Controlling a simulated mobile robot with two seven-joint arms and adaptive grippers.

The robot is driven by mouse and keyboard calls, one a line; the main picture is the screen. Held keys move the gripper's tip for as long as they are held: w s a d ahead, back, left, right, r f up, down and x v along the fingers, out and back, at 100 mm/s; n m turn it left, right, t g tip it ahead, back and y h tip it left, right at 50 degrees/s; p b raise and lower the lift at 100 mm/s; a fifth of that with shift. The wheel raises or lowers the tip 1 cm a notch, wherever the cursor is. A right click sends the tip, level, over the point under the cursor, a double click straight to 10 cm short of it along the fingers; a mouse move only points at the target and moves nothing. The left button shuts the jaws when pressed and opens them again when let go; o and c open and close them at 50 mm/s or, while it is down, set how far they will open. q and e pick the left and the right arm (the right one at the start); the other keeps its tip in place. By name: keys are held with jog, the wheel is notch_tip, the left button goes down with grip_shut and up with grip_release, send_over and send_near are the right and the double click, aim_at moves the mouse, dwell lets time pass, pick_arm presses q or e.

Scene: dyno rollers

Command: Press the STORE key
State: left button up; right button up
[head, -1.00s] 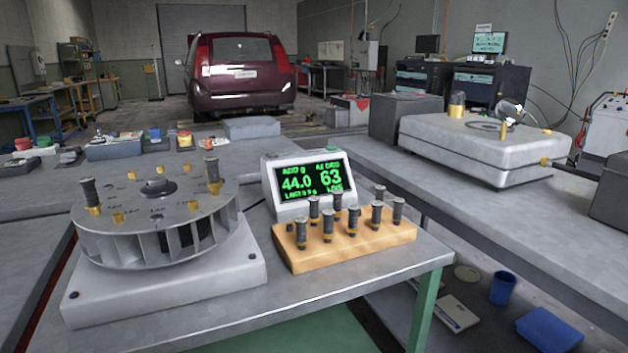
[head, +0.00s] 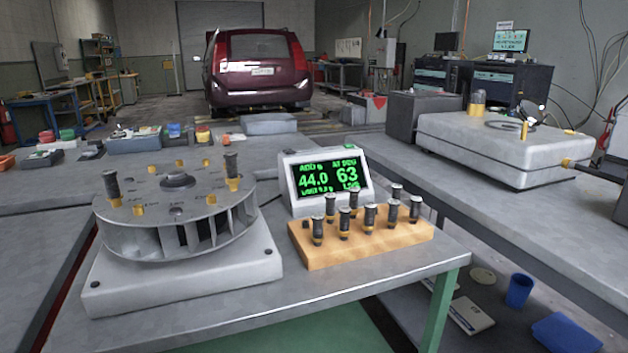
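A white display unit (head: 287,185) stands on the workbench behind a wooden block. I cannot read any STORE label, so I cannot tell whether this is that key. Neither of my grippers is in view.
A finned grey rotor (head: 178,215) on a pale base (head: 185,285) stands to the left. The wooden block (head: 365,248) holds several dark weights in front of the display. The workbench (head: 300,290) is clear at its front edge. A grey box machine (head: 500,145) stands on the right bench.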

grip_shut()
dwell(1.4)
